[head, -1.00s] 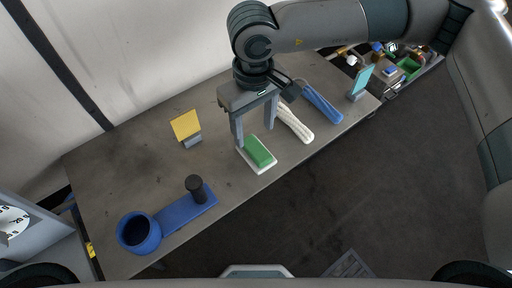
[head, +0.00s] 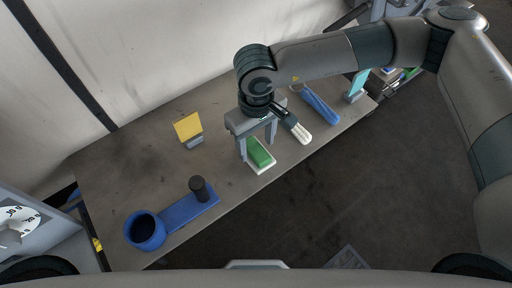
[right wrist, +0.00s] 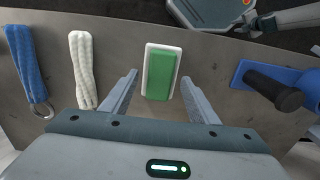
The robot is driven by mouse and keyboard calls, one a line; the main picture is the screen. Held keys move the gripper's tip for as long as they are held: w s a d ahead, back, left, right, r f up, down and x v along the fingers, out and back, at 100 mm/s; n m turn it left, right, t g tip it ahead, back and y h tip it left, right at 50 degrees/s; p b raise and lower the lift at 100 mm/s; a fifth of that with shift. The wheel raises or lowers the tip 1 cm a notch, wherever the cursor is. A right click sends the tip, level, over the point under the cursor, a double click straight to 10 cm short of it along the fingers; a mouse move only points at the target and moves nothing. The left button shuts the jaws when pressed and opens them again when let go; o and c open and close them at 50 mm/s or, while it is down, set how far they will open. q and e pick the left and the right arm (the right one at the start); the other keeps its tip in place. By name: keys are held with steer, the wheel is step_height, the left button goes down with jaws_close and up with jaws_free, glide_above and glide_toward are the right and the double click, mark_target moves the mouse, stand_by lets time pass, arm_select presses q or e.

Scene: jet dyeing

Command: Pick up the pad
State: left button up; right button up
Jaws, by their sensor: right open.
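The pad is a green block on a white base (head: 260,153), lying on the grey table near its front edge. It also shows in the right wrist view (right wrist: 161,72), beyond and between my fingertips. My right gripper (head: 258,150) is open and empty, its two fingers pointing down over the pad. In the right wrist view the right gripper (right wrist: 160,92) has one finger on each side of the pad's line, with clear gaps. Whether the fingertips touch the table cannot be told. My left gripper is not in view.
A white bundle (right wrist: 83,68) and a blue bundle (head: 320,106) lie right of the pad. A blue holder with a black knob (head: 198,188) and a blue cup (head: 145,231) are to the left. A yellow card (head: 187,126) and a cyan card (head: 358,84) stand on the table (head: 120,165).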

steer(key=shift+f, duration=0.55)
steer(key=c, duration=1.1)
steer(key=shift+c, duration=0.2)
steer(key=shift+r, duration=0.1)
